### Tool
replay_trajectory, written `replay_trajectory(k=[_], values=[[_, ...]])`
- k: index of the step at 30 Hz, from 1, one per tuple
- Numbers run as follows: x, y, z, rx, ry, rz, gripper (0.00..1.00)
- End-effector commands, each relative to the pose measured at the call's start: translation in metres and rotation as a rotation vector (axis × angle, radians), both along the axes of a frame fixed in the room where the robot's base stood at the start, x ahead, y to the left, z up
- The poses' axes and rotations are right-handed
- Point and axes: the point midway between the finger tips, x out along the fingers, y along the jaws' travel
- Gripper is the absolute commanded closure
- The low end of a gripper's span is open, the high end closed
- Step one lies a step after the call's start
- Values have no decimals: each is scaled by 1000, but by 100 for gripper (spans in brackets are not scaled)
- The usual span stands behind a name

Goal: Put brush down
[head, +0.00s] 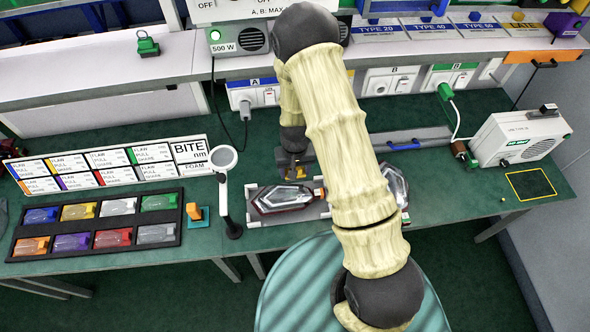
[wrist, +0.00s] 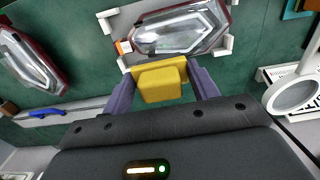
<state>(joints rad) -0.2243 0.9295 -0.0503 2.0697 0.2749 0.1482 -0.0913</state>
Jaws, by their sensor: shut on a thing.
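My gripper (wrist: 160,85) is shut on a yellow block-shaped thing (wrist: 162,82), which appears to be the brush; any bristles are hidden. In the wrist view it sits between the two purple fingers, beside the near edge of a tail lamp (wrist: 180,32). In the head view my gripper (head: 293,170) is over the bench, just behind the same tail lamp (head: 284,198), with a bit of yellow showing at its jaws. I cannot tell whether the brush touches anything below.
The lamp lies in a white-cornered holder (head: 262,221). A second tail lamp (head: 396,186) is partly behind my arm. A magnifier (head: 224,160) stands at left, beside a black bulb tray (head: 97,250). A yellow-outlined square (head: 531,184) at right is empty. A white machine (head: 520,137) stands behind it.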

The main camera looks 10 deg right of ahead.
Motion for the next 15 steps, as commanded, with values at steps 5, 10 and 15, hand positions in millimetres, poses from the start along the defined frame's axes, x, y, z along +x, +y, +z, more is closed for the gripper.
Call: replay_trajectory(k=[5, 10, 15], values=[[0, 0, -1, 0, 0, 0, 62], [0, 0, -1, 0, 0, 1, 62], [2, -5, -8, 0, 1, -3, 62]])
